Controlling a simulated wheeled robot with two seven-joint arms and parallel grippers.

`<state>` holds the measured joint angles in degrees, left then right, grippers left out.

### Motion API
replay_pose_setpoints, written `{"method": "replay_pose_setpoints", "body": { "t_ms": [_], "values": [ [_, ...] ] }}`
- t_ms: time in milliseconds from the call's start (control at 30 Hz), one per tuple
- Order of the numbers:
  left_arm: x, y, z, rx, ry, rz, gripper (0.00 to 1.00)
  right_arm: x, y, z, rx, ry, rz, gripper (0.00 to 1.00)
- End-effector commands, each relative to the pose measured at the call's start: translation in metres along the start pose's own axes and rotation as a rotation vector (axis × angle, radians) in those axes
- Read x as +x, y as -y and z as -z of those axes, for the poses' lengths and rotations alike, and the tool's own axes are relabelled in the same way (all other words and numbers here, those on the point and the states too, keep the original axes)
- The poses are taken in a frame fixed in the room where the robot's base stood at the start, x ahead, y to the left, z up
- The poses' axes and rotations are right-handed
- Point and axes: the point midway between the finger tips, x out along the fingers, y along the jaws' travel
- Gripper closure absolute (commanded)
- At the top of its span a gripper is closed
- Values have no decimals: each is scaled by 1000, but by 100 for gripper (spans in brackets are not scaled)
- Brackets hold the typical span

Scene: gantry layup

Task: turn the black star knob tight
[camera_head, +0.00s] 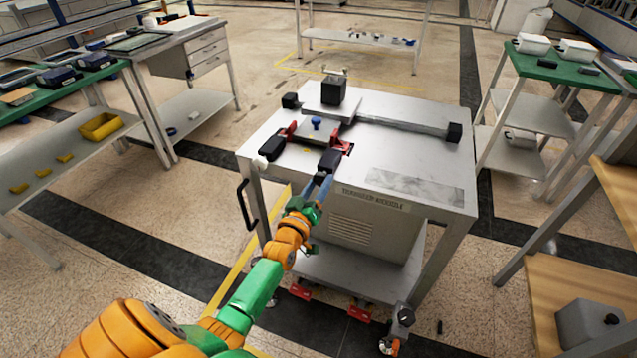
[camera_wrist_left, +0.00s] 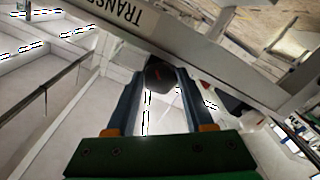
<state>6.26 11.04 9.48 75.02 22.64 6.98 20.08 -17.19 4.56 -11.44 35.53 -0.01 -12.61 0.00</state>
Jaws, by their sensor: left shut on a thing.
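My left gripper (camera_head: 327,175) reaches over the front of the grey cart (camera_head: 281,179) from the lower left. In the left wrist view its two blue-grey fingers (camera_wrist_left: 159,88) are closed around a dark rounded knob (camera_wrist_left: 160,76), the black star knob as far as I can tell. Its star shape does not show clearly, and the fingers cover its sides. In the head view a black part (camera_head: 330,160) shows at the fingertips, beside a red clamp (camera_head: 340,147). I cannot see how far the knob is turned. My right gripper is not in view.
A second red clamp (camera_head: 288,132), a blue knob (camera_head: 316,123) and a black block (camera_head: 333,90) stand on the cart top. A grey bar (camera_head: 405,125) with black ends crosses it. Green-topped tables (camera_head: 545,72) stand at right and left. The cart's front right top is clear.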

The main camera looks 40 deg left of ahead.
Motion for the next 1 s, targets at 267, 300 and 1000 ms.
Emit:
{"method": "replay_pose_setpoints", "body": {
  "t_ms": [267,300,1000],
  "values": [
    [0,1,-1,258,5,2,100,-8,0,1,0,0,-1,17],
    [0,1,-1,293,5,2,100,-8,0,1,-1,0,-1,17],
    [0,2,-1,679,4,1,100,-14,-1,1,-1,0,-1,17]
  ]
}}
